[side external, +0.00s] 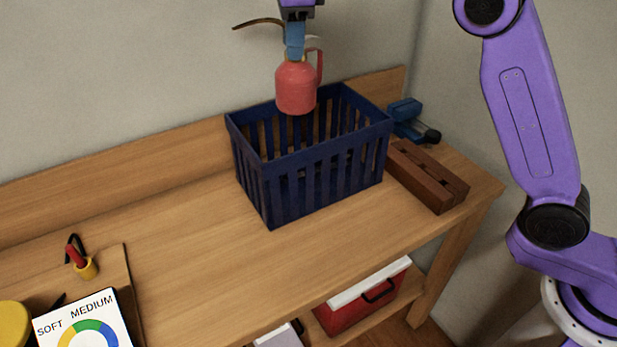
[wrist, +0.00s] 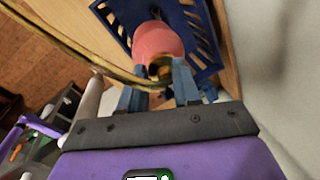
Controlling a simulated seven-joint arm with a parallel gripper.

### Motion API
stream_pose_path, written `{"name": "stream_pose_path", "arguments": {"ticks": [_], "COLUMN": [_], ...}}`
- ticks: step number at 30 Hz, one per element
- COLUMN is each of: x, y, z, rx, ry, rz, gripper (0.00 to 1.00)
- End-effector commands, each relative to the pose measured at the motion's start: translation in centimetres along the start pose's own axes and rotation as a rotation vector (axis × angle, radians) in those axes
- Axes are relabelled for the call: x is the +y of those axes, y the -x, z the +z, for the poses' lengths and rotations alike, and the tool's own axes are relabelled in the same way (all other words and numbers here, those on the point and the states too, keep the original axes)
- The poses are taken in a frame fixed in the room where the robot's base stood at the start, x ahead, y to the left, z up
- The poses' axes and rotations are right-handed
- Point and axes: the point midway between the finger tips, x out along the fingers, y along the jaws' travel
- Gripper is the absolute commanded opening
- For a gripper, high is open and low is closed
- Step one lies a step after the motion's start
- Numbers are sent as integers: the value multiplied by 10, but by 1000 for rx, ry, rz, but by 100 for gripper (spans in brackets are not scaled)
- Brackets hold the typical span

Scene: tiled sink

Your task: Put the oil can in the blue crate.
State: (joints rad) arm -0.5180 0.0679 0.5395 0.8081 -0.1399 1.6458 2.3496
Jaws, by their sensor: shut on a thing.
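The oil can (side external: 296,88) is red with a side handle and a long thin brass spout. It hangs upright from my gripper (side external: 295,40), which is shut on its top. In the side external view the can is above the blue crate (side external: 318,158), its lower part overlapping the crate's far rim. The crate is dark blue, slatted and open-topped, and stands on the wooden bench. In the wrist view the red can (wrist: 158,45) sits just beyond my fingers (wrist: 160,88), with the crate (wrist: 205,45) below it. The crate's floor is mostly hidden.
A brown wooden block (side external: 428,175) and a blue tool (side external: 408,118) lie right of the crate. A wooden backboard (side external: 120,172) runs behind. The bench left of the crate is clear.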

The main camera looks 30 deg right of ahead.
Motion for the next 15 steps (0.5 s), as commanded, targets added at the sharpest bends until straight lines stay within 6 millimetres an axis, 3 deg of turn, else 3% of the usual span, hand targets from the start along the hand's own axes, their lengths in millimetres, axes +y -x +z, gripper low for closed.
{"name": "stream_pose_path", "arguments": {"ticks": [6, 15], "x": [-15, -24], "y": [-2, -3], "z": [-25, -43], "rx": [32, 56], "ry": [-139, -239], "rz": [1, 3], "gripper": [0, 0]}}
